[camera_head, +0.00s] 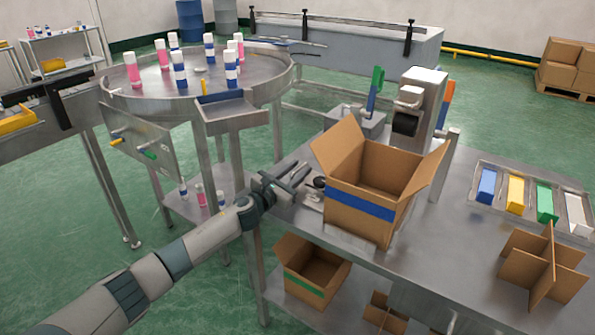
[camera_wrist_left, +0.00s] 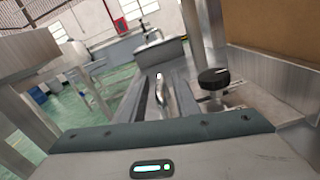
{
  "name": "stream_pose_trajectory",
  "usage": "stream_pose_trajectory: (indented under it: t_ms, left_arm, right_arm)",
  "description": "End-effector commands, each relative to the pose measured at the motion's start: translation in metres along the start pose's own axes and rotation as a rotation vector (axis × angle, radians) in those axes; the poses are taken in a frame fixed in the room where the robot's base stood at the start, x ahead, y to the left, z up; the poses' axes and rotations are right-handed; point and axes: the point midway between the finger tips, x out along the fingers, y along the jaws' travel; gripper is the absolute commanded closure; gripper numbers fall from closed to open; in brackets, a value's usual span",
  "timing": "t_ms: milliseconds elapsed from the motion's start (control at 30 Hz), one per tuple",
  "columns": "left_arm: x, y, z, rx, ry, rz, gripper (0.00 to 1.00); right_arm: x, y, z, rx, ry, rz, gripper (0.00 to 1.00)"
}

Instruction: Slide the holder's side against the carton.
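The carton (camera_head: 360,205) is an open brown box with a blue band, upright on the steel table with its flaps spread. It also fills the upper right of the left wrist view (camera_wrist_left: 285,25). The holder is a metal fixture with a black knob (camera_head: 319,183) at the carton's left; the knob shows clearly in the left wrist view (camera_wrist_left: 213,78). A metal plate (camera_wrist_left: 265,75) stands close by the carton's lower side. My left gripper (camera_head: 290,183) is left of the knob, its fingers apart and pointing toward the holder. Contact with the holder is unclear. My right gripper is not in view.
A crimping machine (camera_head: 425,105) stands behind the carton. A cardboard divider (camera_head: 542,265) and a tray with coloured blocks (camera_head: 482,208) are at the right. Another carton (camera_head: 310,272) sits below the table.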

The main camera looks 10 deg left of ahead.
Motion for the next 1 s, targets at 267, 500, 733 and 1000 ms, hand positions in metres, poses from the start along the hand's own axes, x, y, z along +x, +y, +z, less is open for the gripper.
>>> stream_pose_trajectory:
  t_ms: [267,500,733,1000]
  left_arm:
    - [-0.0003,-0.0001,-0.0001,0.000,0.000,0.000,1.00]
    - [-0.0003,0.0012,0.0002,0.002,0.000,0.000,1.00]
    - [-0.0003,0.0023,-0.0004,0.001,0.000,-0.001,1.00]
    - [-0.0003,0.0021,-0.0004,0.001,0.000,-0.001,0.71]
  right_arm:
    - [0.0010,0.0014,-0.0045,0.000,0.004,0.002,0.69]
    - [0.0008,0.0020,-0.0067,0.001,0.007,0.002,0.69]
    - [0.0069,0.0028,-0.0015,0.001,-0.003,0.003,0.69]
    - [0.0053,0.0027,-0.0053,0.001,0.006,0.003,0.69]
